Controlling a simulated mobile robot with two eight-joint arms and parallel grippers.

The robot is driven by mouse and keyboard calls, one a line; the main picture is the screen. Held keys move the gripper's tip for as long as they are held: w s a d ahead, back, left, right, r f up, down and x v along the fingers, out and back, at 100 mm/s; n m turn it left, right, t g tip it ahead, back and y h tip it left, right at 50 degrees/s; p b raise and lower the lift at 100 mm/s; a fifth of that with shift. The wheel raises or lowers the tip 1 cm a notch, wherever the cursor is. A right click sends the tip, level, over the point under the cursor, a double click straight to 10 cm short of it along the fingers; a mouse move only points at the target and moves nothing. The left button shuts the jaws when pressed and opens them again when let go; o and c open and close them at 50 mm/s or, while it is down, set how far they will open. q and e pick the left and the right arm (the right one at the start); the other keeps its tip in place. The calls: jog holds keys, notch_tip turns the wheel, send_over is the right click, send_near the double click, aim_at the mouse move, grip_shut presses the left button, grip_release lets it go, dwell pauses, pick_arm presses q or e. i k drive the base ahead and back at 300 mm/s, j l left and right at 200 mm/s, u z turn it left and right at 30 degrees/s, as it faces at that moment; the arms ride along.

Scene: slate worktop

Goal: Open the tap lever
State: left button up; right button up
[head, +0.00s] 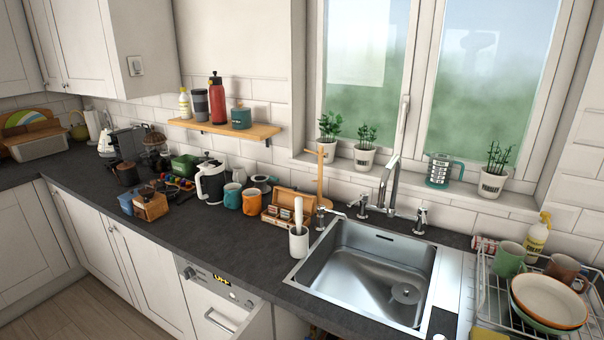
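The chrome tap (389,185) stands behind the sink, its tall curved spout rising in front of the window. A small chrome lever handle (362,205) stands to the left of the spout and a similar chrome fitting (420,219) stands to its right. I cannot tell from this distance how far either is turned. No water stream is visible under the spout. Neither of my grippers is in view.
The steel sink (345,285) is empty. A drying rack with bowls (548,300) and mugs stands right of it. A white utensil pot (299,243) stands at its left edge.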

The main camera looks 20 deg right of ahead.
aim_at(423, 210)
jog(key=z, duration=1.55)
